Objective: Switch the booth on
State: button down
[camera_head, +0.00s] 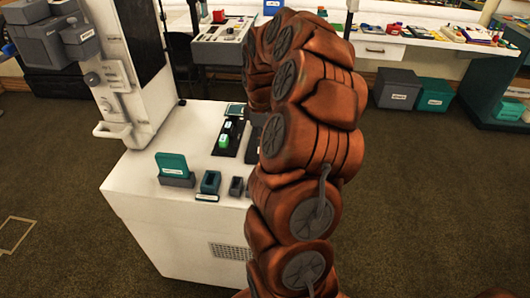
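The booth (150,205) is a white cabinet with a tall white upright at its left back and a dark screen on it. On its top lies a black control panel (227,150) with a green switch-like part (224,141) on it. Whether the booth is on cannot be told. My rust-coloured arm rises through the middle of the view and covers the right side of the booth top. A dark grey part at the arm's left edge, by the panel, may be my gripper (257,122). Its fingers are hidden or too small to read.
On the booth's front edge stand a teal card in a grey holder (175,169), a teal holder (209,184) and a small dark block (237,187). A grey box (397,89) and a green box (434,95) sit under the back desk. The right floor is clear.

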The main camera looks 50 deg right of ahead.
jog(key=shift+f+b, duration=0.45)
jog(key=shift+f, duration=0.65)
dwell(0.6)
jog(key=shift+r+p, duration=1.25)
jog(key=shift+r, duration=2.3)
jog(key=s+a+r+m+p, duration=0.1)
jog(key=s+a+r, duration=0.15)
jog(key=a, duration=0.45)
jog(key=s+a+r+p, duration=0.1)
jog(key=a+r, duration=0.2)
jog(key=a, duration=0.5)
jog(key=s+a+r+m+p, duration=0.1)
jog(key=s+a+r+p, duration=0.15)
jog(key=a, duration=0.45)
jog(key=s+a+r+m+g+p, duration=0.1)
jog(key=s+a+m, duration=0.1)
jog(key=s+a, duration=0.3)
jog(key=s+a+m+p, duration=0.1)
jog(key=s+a+m, duration=0.2)
jog(key=s, duration=0.9)
jog(key=a, duration=0.2)
jog(key=shift+s+a+r+g+p, duration=0.3)
jog(key=shift+s+r+g, duration=0.05)
jog(key=shift+r+g, duration=0.05)
